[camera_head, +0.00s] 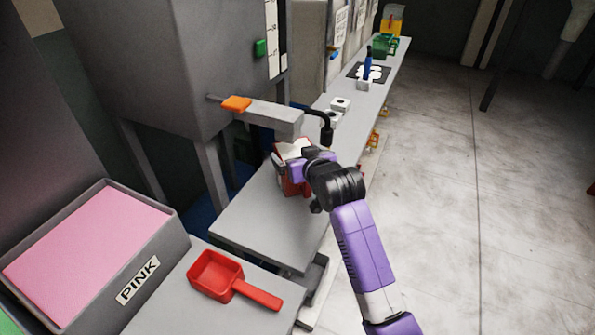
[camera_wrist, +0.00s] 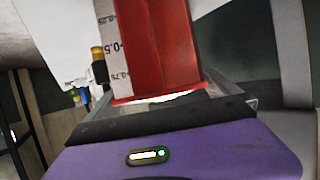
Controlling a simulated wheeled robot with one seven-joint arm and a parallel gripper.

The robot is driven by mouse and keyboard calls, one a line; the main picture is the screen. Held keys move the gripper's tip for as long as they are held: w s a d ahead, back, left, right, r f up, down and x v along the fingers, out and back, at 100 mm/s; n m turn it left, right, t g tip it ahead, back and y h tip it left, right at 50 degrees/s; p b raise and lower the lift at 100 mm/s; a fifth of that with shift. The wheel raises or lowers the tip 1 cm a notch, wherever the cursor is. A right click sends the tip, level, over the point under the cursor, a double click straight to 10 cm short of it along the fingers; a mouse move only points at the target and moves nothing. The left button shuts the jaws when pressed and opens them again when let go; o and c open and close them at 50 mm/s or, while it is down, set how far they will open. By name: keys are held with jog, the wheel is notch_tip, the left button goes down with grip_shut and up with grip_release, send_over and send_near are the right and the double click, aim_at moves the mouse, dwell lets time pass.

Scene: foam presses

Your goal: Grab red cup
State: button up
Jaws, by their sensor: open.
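A red cup (camera_head: 292,187) stands on the grey platform under the press spout. In the head view my gripper (camera_head: 297,166) is at the cup and hides much of it. In the wrist view the red cup (camera_wrist: 165,45) rises tall just beyond the jaws, with a white strip marked 0.5 and 0.75 along its left side. My gripper (camera_wrist: 160,103) is open, with the cup's near side at or between its fingers. Whether the fingers touch the cup cannot be told.
A red scoop (camera_head: 217,277) lies on the front table beside a grey bin marked PINK (camera_head: 137,279). The press spout (camera_head: 262,117) with an orange lever (camera_head: 236,103) hangs just above the cup. A long bench (camera_head: 386,77) runs back; open floor lies at right.

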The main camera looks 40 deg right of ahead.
jog(key=c, duration=1.6)
jog(key=shift+c, duration=0.7)
jog(key=shift+r, duration=0.15)
